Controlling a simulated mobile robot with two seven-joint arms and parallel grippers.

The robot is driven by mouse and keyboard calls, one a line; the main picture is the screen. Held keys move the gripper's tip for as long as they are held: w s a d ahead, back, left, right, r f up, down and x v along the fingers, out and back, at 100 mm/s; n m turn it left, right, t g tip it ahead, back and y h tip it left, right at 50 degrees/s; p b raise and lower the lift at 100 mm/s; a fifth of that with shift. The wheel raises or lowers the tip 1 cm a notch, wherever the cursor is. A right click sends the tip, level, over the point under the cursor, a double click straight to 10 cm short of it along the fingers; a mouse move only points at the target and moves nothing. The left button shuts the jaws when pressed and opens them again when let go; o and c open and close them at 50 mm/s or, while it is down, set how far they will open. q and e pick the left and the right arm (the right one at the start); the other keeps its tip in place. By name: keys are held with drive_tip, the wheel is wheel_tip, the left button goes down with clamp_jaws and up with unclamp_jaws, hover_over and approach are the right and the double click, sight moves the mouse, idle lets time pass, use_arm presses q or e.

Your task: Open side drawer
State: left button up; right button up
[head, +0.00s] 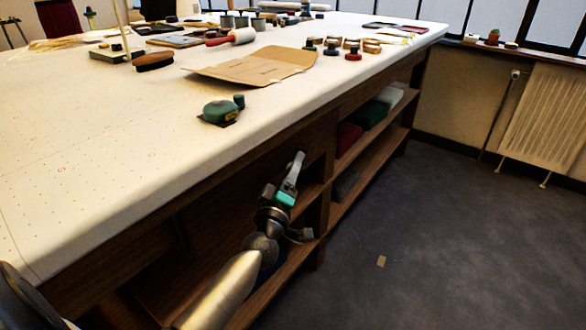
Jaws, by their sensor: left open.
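The work table (60,130) has a pale top and a dark wooden frame with open shelves below. A dark wooden panel (260,168) sits under the top edge, behind my left gripper; it may be the side drawer's front, but I cannot make out a handle or a gap. My left gripper (290,173) is open and empty in front of this panel, its fingers pointing up toward the tabletop edge. I cannot tell whether it touches the wood. My right gripper is out of view.
Folded cloths (368,115) lie on the shelf to the right. A green pincushion-like object (220,112), a brown pattern sheet (255,66) and several spools (354,50) are on the tabletop. The grey floor (450,230) to the right is mostly clear. A radiator (545,118) stands by the wall.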

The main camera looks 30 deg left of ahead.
use_arm(q)
clamp_jaws()
idle(0.4)
idle(1.1)
